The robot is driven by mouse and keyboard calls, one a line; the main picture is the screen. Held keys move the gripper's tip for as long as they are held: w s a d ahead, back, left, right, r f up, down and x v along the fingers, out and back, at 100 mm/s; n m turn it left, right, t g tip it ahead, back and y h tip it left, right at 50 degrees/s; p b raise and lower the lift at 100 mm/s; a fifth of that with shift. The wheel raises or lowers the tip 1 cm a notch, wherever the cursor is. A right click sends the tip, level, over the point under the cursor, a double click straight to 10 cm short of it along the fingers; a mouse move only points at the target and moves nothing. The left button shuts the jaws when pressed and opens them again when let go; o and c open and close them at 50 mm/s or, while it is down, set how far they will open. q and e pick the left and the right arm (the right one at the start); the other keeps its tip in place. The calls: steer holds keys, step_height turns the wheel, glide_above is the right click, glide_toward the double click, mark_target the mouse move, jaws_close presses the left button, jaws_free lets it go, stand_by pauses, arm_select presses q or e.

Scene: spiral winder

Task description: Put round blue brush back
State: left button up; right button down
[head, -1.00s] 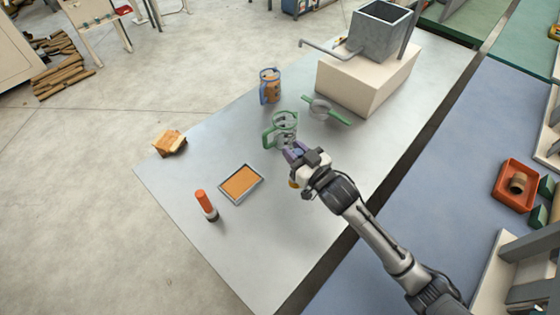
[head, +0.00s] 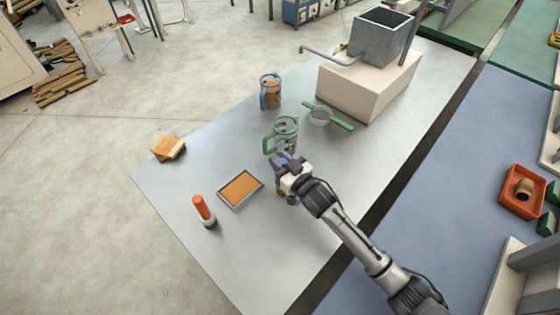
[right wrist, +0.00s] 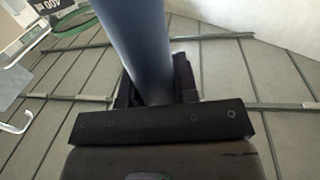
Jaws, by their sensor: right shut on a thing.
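My right gripper (head: 286,168) is over the table, just in front of the green-handled jug (head: 286,124). In the right wrist view the gripper (right wrist: 155,95) is shut on a smooth blue cylinder (right wrist: 142,40), which looks like the handle of the round blue brush. The brush's head cannot be made out. In the head view only a small purple-blue part (head: 281,158) shows at the fingers. A green rim with dark markings, probably the jug, shows at the top left of the right wrist view (right wrist: 70,20). My left gripper is not in view.
A grey tank (head: 378,38) stands on a pale block (head: 365,88). The front is clear.

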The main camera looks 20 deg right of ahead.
steer(key=shift+f, duration=0.1)
steer(key=c, duration=1.1)
jaws_free()
steer(key=shift+o, duration=1.1)
steer(key=shift+r, duration=0.25)
steer(key=p+v, duration=0.1)
steer(key=v, duration=1.1)
steer(key=shift+p, duration=0.4)
